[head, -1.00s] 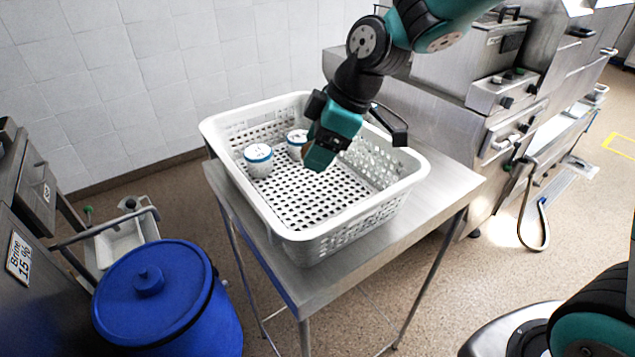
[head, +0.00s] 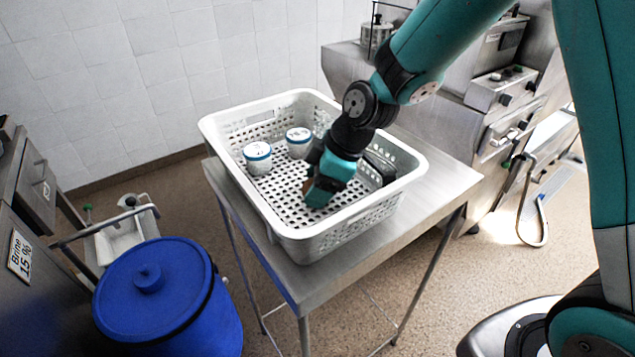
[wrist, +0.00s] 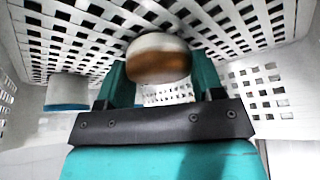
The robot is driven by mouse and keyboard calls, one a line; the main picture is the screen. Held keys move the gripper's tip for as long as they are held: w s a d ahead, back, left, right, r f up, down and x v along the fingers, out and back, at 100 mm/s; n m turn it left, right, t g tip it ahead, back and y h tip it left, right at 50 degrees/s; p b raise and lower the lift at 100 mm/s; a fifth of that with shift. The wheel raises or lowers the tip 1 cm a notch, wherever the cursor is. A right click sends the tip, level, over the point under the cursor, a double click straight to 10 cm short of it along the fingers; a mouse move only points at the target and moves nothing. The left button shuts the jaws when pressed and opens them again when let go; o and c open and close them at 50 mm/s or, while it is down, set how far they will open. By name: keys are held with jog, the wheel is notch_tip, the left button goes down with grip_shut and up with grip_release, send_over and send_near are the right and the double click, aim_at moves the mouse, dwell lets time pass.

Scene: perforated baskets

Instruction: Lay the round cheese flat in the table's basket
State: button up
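The white perforated basket (head: 330,236) stands on the steel table (head: 432,202). My gripper (head: 316,192) reaches down inside it, toward the near right half. In the wrist view my gripper's teal fingers (wrist: 160,76) flank the round cheese (wrist: 158,60), brown and whitish, and appear shut on it. In the head view only a small brown edge of the cheese (head: 307,187) shows beside the fingers. The cheese is close to the basket's floor; whether it touches is not clear, nor is its tilt.
Two white tubs with blue bands, a left one (head: 257,158) and a right one (head: 298,142), stand in the basket's far left part. One tub (wrist: 68,92) shows in the wrist view. The basket's walls surround my gripper. A blue barrel (head: 160,295) stands left of the table.

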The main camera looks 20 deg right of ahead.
jog(key=o, duration=0.4)
jog(key=shift+d+r, duration=0.15)
jog(key=shift+r, duration=0.3)
jog(key=v, duration=1.1)
jog(key=s+a+r+m, duration=0.1)
jog(key=s, duration=0.2)
jog(key=s+a+r+m, duration=0.1)
jog(key=s, duration=0.3)
jog(key=s+r+m, duration=0.1)
jog(key=s, duration=0.3)
jog(key=shift+s+a+m+g+b, duration=0.15)
jog(key=shift+a+m+g+b, duration=0.2)
jog(key=shift+a+m+g, duration=0.05)
jog(key=s+m, duration=0.3)
jog(key=s, duration=0.6)
jog(key=shift+f+m+g+h, duration=0.2)
jog(key=shift+m+g+h, duration=0.2)
